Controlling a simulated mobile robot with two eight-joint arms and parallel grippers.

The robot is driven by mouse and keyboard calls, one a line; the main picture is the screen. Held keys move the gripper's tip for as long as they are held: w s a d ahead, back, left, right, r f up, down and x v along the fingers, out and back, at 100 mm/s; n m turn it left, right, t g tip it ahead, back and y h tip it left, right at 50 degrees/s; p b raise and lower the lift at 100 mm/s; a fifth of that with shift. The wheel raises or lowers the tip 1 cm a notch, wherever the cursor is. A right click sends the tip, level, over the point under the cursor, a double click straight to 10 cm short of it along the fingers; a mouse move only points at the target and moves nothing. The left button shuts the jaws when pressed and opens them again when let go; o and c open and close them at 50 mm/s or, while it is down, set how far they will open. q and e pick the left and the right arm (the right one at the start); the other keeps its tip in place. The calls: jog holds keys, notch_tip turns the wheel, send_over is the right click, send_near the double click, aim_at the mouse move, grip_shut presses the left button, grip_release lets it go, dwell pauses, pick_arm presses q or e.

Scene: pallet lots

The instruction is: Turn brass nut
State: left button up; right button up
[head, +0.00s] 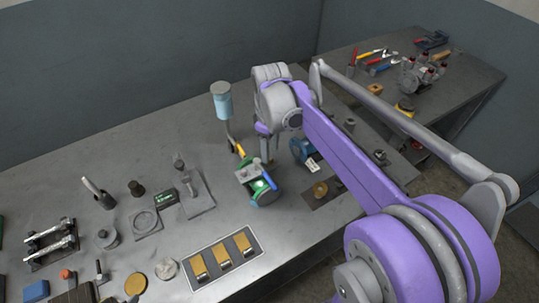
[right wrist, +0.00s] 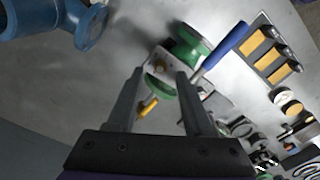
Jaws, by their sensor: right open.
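My right gripper (head: 267,158) is open, pointing down over the bench at a green flanged fitting (head: 265,195) with a grey block on it. In the right wrist view the two fingers (right wrist: 160,74) stand apart, with the green fitting (right wrist: 190,47) beyond them. A small brownish round piece on the grey block shows between the fingertips; I cannot tell whether it is the brass nut. A brass-coloured piece (head: 320,188) sits on a dark plate to the right of the gripper in the head view. My left gripper is not in view.
A blue flanged fitting (head: 302,149) stands close to the right of the gripper. A light-blue cylinder (head: 222,103) stands upright behind it. A grey tray (head: 229,267) with brass blocks lies at the front. A second bench with tools is at the far right.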

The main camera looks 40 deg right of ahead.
jog(key=shift+f, duration=1.5)
jog(key=shift+c, duration=0.3)
grip_shut()
